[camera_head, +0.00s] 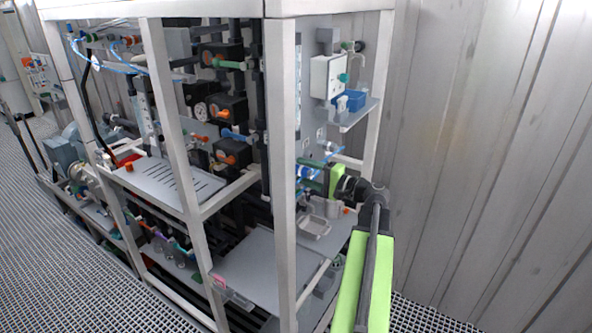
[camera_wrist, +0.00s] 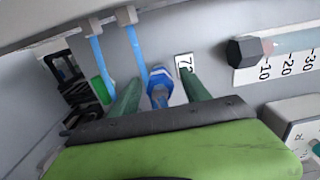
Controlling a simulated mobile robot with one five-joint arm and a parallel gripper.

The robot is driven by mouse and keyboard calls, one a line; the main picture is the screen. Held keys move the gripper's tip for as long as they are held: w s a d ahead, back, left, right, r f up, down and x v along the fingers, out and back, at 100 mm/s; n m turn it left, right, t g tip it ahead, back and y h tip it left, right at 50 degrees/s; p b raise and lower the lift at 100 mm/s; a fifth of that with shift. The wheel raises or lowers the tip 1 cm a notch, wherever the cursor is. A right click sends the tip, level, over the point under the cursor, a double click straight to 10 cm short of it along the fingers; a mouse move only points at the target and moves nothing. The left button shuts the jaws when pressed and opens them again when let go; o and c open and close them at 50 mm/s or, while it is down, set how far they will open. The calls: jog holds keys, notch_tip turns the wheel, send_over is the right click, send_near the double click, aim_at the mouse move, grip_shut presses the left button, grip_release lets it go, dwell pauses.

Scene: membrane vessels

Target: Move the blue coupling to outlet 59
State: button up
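A blue coupling (camera_wrist: 159,82) sits near the grey panel in the wrist view, in front of a white label (camera_wrist: 185,66) that starts with 7 and is partly hidden. My gripper (camera_wrist: 160,92) has its two dark green fingers apart, one on each side of the coupling, with visible gaps between. In the head view my gripper (camera_head: 312,181) reaches into the right end of the frame, where a small blue part (camera_head: 303,172) shows at its fingertips. I cannot make out an outlet marked 59 in either view.
Two light blue tubes (camera_wrist: 136,50) run down left of the coupling. A black hexagonal knob (camera_wrist: 243,51) and a numbered scale (camera_wrist: 285,64) are to its right. In the head view a white frame post (camera_head: 285,160) stands just left of my gripper. A small shelf (camera_head: 357,115) is above it.

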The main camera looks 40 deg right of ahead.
aim_at(312, 174)
grip_shut()
jog(key=shift+s, duration=0.2)
dwell(0.3)
jog(key=shift+v, duration=2.85)
notch_tip(312, 174, down, 24)
jog(key=b, duration=2.3)
jog(key=shift+r, duration=0.25)
